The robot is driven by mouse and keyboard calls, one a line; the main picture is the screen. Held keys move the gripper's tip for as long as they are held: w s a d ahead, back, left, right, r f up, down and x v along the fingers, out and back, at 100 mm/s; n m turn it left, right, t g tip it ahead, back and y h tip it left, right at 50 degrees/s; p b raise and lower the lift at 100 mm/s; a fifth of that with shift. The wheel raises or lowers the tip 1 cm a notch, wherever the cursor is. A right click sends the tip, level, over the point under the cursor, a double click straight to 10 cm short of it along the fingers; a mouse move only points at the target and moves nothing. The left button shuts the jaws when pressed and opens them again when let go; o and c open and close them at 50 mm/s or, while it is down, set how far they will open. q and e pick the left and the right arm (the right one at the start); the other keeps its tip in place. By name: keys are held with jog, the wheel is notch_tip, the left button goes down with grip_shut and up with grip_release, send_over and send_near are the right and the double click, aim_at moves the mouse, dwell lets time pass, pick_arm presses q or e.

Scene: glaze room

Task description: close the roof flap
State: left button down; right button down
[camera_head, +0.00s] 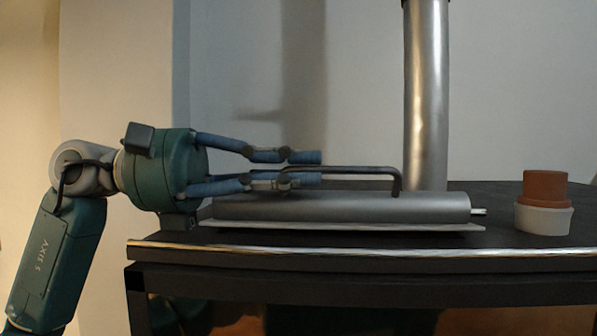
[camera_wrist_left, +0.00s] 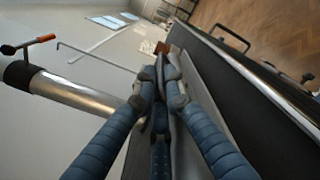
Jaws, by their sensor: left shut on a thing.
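The roof flap (camera_head: 340,207) looks like a long grey metal lid with a rounded top, lying along the black table in the head view. A dark bar handle (camera_head: 365,168) rises from its top and bends down near the right end. My left gripper (camera_head: 305,168) comes in from the left just above the flap, its blue fingers shut on the handle, one above and one below. In the left wrist view the fingertips (camera_wrist_left: 160,75) close around a dark bar. The fingers hide the handle's left part. My right gripper is in neither view.
The black table (camera_head: 400,255) has a pale front edge. A metal pipe (camera_head: 426,95) stands upright behind the flap. A brown pot in a pale cup (camera_head: 543,220) stands at the right. A thin light plate (camera_head: 350,227) lies under the flap. Bare table lies between flap and pot.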

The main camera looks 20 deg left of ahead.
pick_arm(q)
jog(key=shift+s+f, duration=0.1)
dwell(0.3)
jog(key=c, duration=1.9)
grip_release()
jog(key=shift+c, duration=0.2)
jog(key=shift+o, duration=0.2)
jog(key=shift+s, duration=0.2)
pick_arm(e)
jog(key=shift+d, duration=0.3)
pick_arm(q)
jog(key=v, duration=1.2)
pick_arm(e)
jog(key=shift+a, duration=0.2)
